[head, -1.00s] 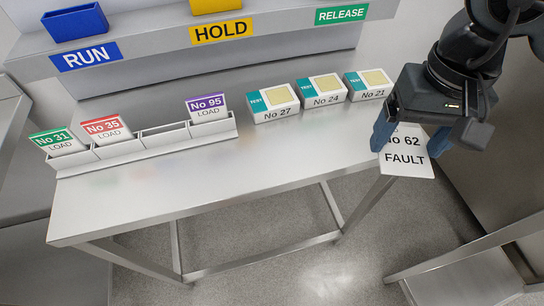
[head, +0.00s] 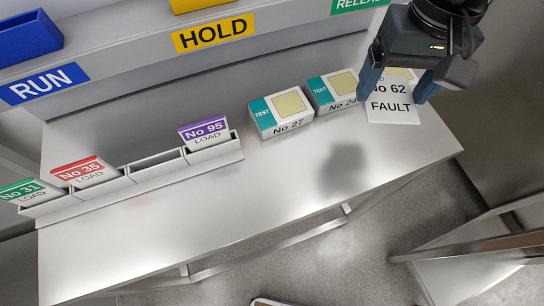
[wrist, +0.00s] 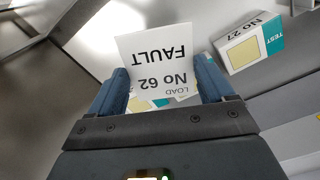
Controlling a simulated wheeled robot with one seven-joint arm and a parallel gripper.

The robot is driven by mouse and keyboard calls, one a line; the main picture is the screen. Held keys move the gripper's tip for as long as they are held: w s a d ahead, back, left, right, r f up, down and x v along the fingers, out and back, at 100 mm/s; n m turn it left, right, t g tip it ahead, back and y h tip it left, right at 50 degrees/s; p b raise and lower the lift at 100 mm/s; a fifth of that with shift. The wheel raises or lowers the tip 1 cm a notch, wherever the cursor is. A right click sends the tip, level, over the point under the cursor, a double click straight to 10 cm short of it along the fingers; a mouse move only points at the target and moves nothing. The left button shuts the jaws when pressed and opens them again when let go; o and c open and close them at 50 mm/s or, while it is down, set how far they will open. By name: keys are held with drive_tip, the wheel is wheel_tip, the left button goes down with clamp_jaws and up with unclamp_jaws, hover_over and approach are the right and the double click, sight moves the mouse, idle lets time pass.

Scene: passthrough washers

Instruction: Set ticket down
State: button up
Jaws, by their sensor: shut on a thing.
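The ticket (head: 392,107) is a white card reading "No 62 FAULT". My gripper (head: 398,82) is shut on it and holds it up above the right part of the steel table (head: 250,215). In the wrist view the ticket (wrist: 155,55) sits between the two blue fingers (wrist: 162,92) and appears upside down, with "LOAD" also readable. The ticket's upper edge is partly hidden by my gripper in the head view.
A rack (head: 140,178) on the table's left holds tickets No 31 (head: 22,190), No 35 (head: 84,172) and No 95 (head: 205,132), with a gap between the last two. Test boxes No 27 (head: 281,112) and No 24 (head: 333,92) stand behind. The table's front middle is clear.

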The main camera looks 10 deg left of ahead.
drive_tip(key=p, duration=0.3)
hover_over(318, 170)
wheel_tip(318, 170, down, 7)
drive_tip(key=shift+r, duration=0.1)
drive_tip(key=shift+s+f+p, duration=0.1)
drive_tip(key=shift+f+p, duration=0.45)
drive_tip(key=shift+f, duration=1.5)
drive_tip(key=shift+f, duration=0.25)
drive_tip(key=o, duration=1)
drive_tip(key=shift+r, duration=0.1)
drive_tip(key=shift+c, duration=0.2)
